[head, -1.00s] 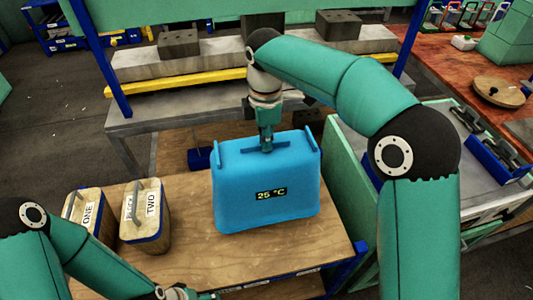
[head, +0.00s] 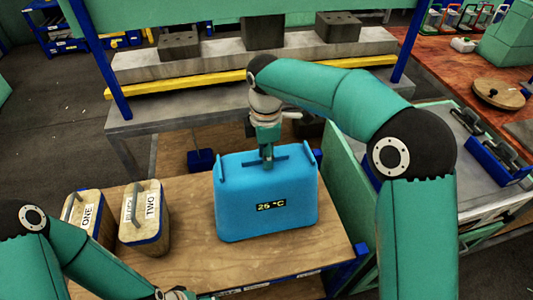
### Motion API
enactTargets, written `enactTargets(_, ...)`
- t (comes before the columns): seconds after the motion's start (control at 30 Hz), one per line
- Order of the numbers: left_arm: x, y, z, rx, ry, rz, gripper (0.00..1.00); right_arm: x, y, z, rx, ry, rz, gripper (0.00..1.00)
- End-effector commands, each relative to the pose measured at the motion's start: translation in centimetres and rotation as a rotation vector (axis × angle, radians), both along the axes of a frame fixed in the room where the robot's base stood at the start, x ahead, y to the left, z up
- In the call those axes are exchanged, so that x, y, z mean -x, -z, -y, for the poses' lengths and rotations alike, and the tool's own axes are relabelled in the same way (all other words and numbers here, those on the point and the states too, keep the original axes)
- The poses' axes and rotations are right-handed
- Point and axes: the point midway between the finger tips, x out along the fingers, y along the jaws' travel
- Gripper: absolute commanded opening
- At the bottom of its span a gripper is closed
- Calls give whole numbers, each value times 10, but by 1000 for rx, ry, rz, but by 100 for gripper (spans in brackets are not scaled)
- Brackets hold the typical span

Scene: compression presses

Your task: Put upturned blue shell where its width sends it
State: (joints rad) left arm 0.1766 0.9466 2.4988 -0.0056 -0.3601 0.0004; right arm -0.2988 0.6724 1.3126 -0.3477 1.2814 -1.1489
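A large blue shell (head: 267,222), box-like with a dark "25 °C" display on its near face, is over the wooden worktable. It has a crossbar on top and raised lips at both ends. I cannot tell whether its base touches the table. My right gripper (head: 268,163) comes down from above onto the crossbar and appears shut on it; the fingertips are partly hidden. My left gripper (head: 178,294) is at the bottom edge, mostly cut off, so its fingers do not show clearly.
Two wooden containers with handles, labelled ONE (head: 86,214) and TWO (head: 146,215), stand at the table's left. The wooden table (head: 190,265) is bare between them and the blue shell. Behind is a press bench with grey blocks (head: 338,26). A blue tray (head: 500,165) lies right.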

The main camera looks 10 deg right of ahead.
Motion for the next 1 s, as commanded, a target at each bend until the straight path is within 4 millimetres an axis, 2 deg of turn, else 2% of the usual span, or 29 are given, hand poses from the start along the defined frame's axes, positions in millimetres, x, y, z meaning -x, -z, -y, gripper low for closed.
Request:
enactTargets(0.2,0,-1,0,0,0,0,80,0,-1,0,0,0,0,33)
enactTargets(0.37,0,-1,0,0,0,0,80,-1,-13,0,-1,1,3,33)
enactTargets(0.47,0,-3,0,0,0,0,80,-1,-28,0,-2,2,4,33)
enactTargets(0.8,0,-12,0,0,0,0,80,-1,-96,0,-2,2,4,33)
enactTargets(1.0,0,-17,0,0,0,0,80,0,-118,1,0,1,1,33)
